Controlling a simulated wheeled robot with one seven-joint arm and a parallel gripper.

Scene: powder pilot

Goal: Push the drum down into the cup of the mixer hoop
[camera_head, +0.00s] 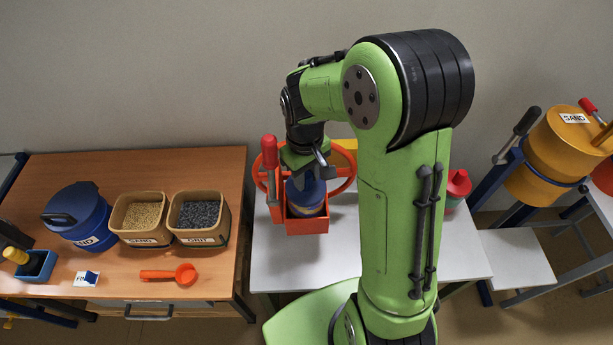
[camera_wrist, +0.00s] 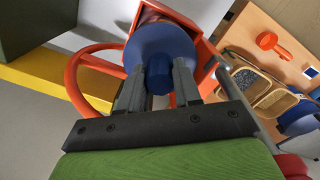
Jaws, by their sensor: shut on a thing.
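The drum is blue, with a yellowish band on its side in the head view (camera_head: 306,201). Its blue lid and knob fill the middle of the wrist view (camera_wrist: 160,48). My gripper (camera_wrist: 158,78) is shut on the drum's knob. The drum stands inside the orange square cup of the mixer hoop (camera_head: 308,226), at least partly below its rim. The cup's walls also show behind the drum in the wrist view. An orange ring (camera_head: 344,163) and a red-handled lever (camera_head: 269,153) belong to the mixer. How deep the drum sits is hidden.
The mixer stands on a white table (camera_head: 290,263). A wooden table (camera_head: 215,165) at left holds a blue SAND drum (camera_head: 80,213), two tan bins (camera_head: 143,217) and an orange scoop (camera_head: 182,274). A red-lidded container (camera_head: 458,186) stands right of my arm.

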